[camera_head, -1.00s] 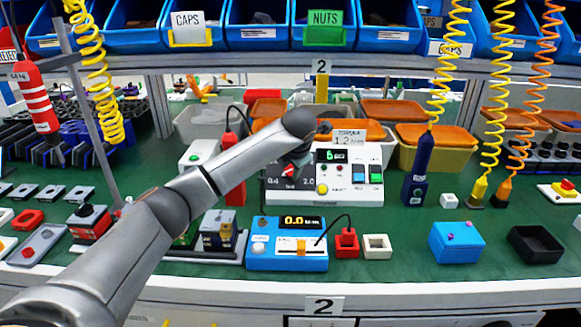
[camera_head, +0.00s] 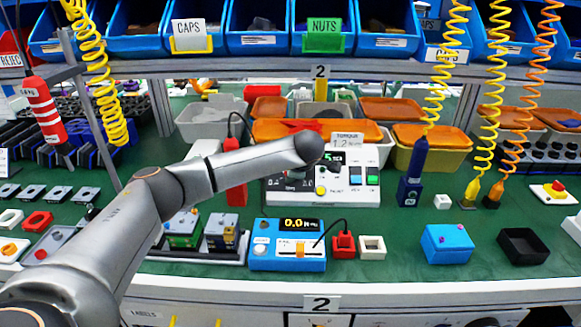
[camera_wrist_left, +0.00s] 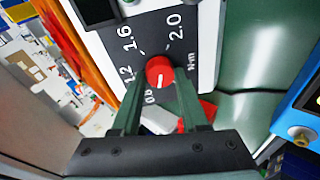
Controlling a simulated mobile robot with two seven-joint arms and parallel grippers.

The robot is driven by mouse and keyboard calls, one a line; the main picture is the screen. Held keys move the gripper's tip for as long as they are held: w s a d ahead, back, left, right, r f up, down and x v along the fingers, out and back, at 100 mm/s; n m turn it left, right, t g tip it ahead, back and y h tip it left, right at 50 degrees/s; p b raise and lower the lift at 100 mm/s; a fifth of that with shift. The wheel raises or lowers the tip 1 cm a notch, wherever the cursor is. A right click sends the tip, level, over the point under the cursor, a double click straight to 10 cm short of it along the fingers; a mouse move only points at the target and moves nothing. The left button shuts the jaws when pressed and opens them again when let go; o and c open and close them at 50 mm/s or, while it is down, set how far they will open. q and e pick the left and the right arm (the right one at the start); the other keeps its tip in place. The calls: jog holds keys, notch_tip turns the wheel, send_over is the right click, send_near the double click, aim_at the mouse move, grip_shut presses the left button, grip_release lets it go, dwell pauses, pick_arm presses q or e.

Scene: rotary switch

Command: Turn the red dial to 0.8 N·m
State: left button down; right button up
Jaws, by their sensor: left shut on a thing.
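The red dial (camera_wrist_left: 159,72) sits on a dark scale plate (camera_wrist_left: 128,62) in the left wrist view. The scale marks 2.0, 1.6 and 1.2 can be read, and 0.8 is partly covered by a finger. The dial's short white line lies on its lower half; its exact reading is hard to tell. My left gripper (camera_wrist_left: 160,80) is shut on the red dial, one dark green finger on each side. In the head view the white control box (camera_head: 372,190) stands mid-bench; my left arm hides the dial there. My right gripper is not in view.
A blue meter (camera_head: 300,262) reading 0.0 stands in front of the control box. A dark blue hanging tool (camera_head: 412,175) is right of it, and a red upright tool (camera_head: 234,180) is left. Orange-lidded bins (camera_head: 322,132) are behind.

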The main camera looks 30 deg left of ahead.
pick_arm(q)
jog(key=shift+m, duration=1.1)
jog(key=shift+c, duration=2.1)
grip_release()
jog(key=v, duration=1.2)
jog(key=shift+s+d+p, duration=0.2)
jog(key=shift+d+p, duration=0.1)
jog(key=shift+p, duration=0.15)
